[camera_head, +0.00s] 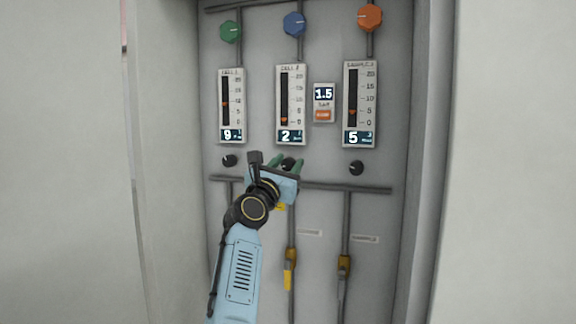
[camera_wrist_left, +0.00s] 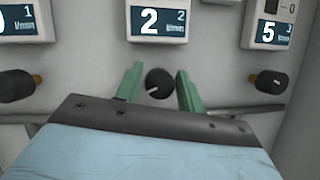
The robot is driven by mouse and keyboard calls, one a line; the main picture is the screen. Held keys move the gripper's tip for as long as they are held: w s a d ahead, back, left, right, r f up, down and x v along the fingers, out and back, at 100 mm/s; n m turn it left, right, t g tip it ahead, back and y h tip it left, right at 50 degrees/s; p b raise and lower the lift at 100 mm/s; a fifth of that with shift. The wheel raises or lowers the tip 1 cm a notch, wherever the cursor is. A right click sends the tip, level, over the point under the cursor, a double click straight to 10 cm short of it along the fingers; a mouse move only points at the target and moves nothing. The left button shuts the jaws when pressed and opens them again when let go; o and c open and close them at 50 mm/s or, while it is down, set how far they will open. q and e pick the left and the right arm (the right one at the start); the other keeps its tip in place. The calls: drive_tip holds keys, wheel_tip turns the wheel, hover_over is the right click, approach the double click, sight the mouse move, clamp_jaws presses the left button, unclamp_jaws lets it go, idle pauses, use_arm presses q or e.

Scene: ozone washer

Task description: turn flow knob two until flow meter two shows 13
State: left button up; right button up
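Flow meter two (camera_head: 291,104) is the middle tall gauge on the panel, and its display (camera_wrist_left: 158,22) reads 2. Its red marker sits low on the scale. Flow knob two (camera_wrist_left: 159,83) is a small black round knob with a white line, just below that meter. My left gripper (camera_head: 286,162) is in front of it with green fingers open. In the left wrist view the fingers (camera_wrist_left: 158,80) appear on either side of the knob with narrow gaps; I cannot tell whether they reach its depth. In the head view the gripper partly hides the knob. My right gripper is not in view.
The left meter (camera_head: 231,105) reads 9 and the right meter (camera_head: 360,104) reads 5. Their black knobs sit left (camera_head: 229,160) and right (camera_head: 356,168). A small 1.5 display (camera_head: 324,94) is beside meter two. A horizontal pipe (camera_head: 345,187) runs below; cabinet walls flank the panel.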

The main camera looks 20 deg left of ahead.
use_arm(q)
drive_tip(key=c, duration=0.6)
